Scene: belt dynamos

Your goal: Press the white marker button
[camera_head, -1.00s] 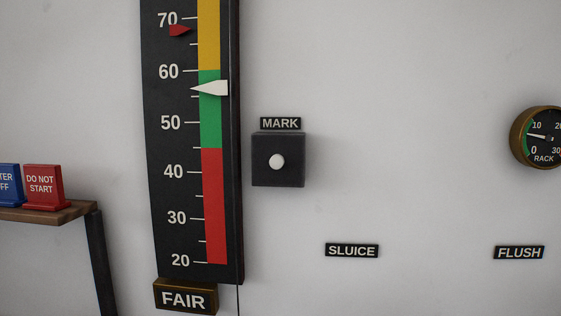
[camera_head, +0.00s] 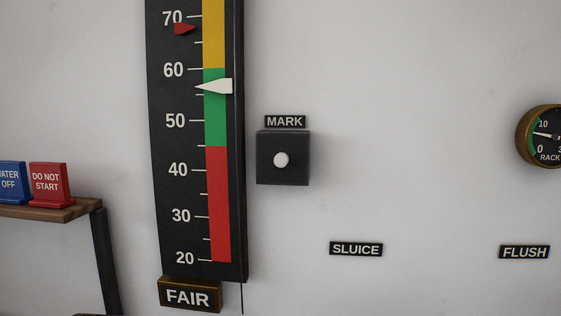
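The white marker button (camera_head: 281,160) is a small round knob at the middle of the front of a black square box (camera_head: 296,174) on the wall. A black plate reading MARK (camera_head: 285,121) sits just above the box. Neither of my grippers shows in the head view, and nothing touches or covers the button.
Left of the box hangs a tall black gauge board (camera_head: 175,150) with a white pointer (camera_head: 216,87) in the green band. A wooden shelf (camera_head: 50,211) with a blue sign (camera_head: 10,182) and a red sign (camera_head: 48,183) is at left. A round brass gauge (camera_head: 524,137) is at right.

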